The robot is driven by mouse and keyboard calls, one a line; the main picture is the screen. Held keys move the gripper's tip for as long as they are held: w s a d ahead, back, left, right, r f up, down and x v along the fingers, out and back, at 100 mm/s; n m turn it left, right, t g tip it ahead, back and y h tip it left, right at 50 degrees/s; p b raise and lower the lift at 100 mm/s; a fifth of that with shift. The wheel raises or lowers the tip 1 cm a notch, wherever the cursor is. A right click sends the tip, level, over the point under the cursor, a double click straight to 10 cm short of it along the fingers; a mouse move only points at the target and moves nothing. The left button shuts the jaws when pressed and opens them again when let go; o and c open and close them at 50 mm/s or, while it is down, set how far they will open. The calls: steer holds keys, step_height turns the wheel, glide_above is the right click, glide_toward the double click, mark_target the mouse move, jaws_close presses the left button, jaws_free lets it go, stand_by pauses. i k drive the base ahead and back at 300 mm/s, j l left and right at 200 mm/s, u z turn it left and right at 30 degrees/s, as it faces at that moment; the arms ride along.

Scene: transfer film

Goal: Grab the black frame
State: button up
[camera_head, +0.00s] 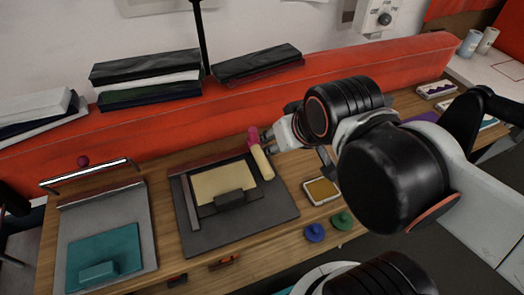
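A black frame-like board (265,222) lies flat on the wooden table, left of my arm. A tan sheet (222,182) lies on it, with a small black block (230,199) at the sheet's front edge and a grey strip along its left side. My gripper (270,141) is above the board's back right corner, partly hidden by my own arm. A tool with a pink end (253,139) and a cream part (262,163) is right by the fingertips. I cannot tell whether the fingers hold it or whether they are open.
A grey board (75,228) with a teal sheet and block lies at the left. An ochre pad (321,190), blue knob (314,233) and green knob (341,220) lie at the right. Stacked dark boards (148,68) stand behind on the red ledge (320,68).

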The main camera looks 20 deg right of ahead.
mark_target(215, 191)
steer(key=u, duration=0.25)
steer(key=l+u, duration=0.3)
steer(key=u, duration=0.15)
steer(key=k+l+u, duration=0.15)
steer(key=u, duration=0.3)
steer(key=k+l+u, duration=0.15)
steer(key=l+u, duration=0.3)
steer(key=k+l+u, duration=0.2)
steer(key=k+l, duration=0.45)
steer(key=k, duration=0.05)
